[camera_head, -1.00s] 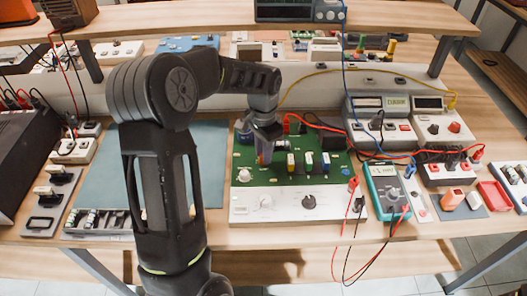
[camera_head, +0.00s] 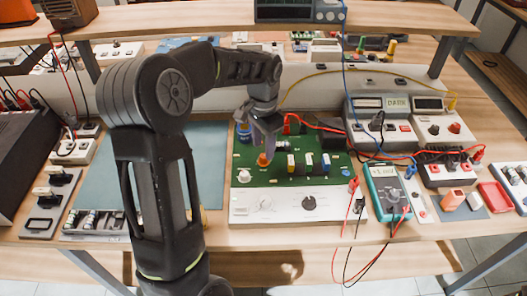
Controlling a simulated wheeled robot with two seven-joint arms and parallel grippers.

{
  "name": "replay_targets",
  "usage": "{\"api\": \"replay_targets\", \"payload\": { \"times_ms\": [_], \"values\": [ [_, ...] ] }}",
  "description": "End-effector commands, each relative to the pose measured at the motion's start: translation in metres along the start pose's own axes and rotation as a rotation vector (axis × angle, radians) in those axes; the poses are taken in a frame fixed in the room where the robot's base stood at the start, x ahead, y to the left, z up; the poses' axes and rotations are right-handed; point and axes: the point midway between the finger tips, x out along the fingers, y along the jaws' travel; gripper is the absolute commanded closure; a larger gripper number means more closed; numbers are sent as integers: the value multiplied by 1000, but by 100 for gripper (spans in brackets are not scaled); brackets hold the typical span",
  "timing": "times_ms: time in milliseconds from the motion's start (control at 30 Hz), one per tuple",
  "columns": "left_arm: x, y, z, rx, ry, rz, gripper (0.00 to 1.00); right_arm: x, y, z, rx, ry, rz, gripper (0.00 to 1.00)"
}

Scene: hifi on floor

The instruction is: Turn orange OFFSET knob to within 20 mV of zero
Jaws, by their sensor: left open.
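The orange OFFSET knob (camera_head: 263,160) stands on the green circuit board (camera_head: 300,178), toward its left side. My left gripper (camera_head: 264,150) is open, with its fingers pointing down just above and behind the knob. It looks clear of the knob, but the exact gap is hard to tell. A teal multimeter (camera_head: 386,190) lies right of the board with red and black leads. Its display is too small to read. My right gripper is out of view.
A white panel (camera_head: 285,206) with a black knob (camera_head: 309,203) lies in front. Bench instruments (camera_head: 383,125) stand at the right. A teal mat (camera_head: 110,175) lies bare at the left.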

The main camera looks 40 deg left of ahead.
Motion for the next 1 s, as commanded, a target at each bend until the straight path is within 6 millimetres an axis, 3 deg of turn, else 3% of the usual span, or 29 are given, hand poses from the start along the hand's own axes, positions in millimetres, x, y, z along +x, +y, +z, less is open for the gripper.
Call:
{"api": "replay_targets", "payload": {
  "times_ms": [100, 300, 1000],
  "values": [
    [-21, 0, -1, 0, 4, -2, 57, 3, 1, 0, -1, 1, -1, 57],
    [-43, 0, 0, 1, 1, 1, 57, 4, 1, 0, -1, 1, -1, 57],
    [-45, 0, 0, 0, 0, 1, 57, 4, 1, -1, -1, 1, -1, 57]
  ]
}}
